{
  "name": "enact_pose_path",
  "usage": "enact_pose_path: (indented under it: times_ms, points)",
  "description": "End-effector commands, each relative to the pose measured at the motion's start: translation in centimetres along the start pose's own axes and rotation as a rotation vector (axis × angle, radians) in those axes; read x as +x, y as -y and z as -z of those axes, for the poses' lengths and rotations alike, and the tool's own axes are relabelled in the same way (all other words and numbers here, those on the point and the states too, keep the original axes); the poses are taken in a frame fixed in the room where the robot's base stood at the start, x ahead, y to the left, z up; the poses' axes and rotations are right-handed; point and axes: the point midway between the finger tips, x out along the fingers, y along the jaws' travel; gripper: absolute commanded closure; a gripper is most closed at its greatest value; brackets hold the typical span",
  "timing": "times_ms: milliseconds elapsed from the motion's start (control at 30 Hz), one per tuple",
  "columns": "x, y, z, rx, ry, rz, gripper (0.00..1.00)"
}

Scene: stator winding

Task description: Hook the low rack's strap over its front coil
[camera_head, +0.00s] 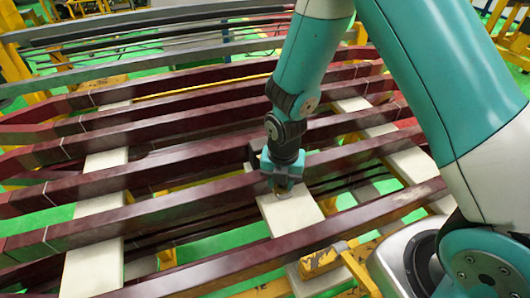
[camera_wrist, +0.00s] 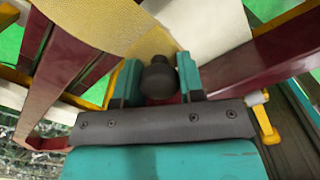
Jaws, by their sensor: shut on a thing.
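My gripper (camera_head: 282,180) is among the dark red coils, above a pale crossbar (camera_head: 292,212) and just behind the front coil (camera_head: 230,262). In the wrist view, my gripper's teal fingers (camera_wrist: 158,82) stand on either side of a dark round knob (camera_wrist: 158,76). The strap (camera_wrist: 90,22), tan and woven, runs from the upper left to this knob, and its end lies between the fingers. The fingers hide how the knob and strap join. I cannot make out the strap clearly in the head view.
Several dark red coils (camera_head: 190,213) lie side by side across pale crossbars (camera_head: 95,268). Yellow frame parts (camera_head: 322,262) stand at the front, near my arm. Grey bars (camera_head: 130,68) lie at the back. The green floor shows through the gaps.

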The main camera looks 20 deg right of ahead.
Motion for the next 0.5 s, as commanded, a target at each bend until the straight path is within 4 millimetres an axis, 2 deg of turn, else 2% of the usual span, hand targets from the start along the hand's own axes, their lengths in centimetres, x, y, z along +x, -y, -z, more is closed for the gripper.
enact_pose_path:
  times_ms: [500]
  points:
    - [-0.1,2.0,3.0,0.003,0.005,0.006,0.88]
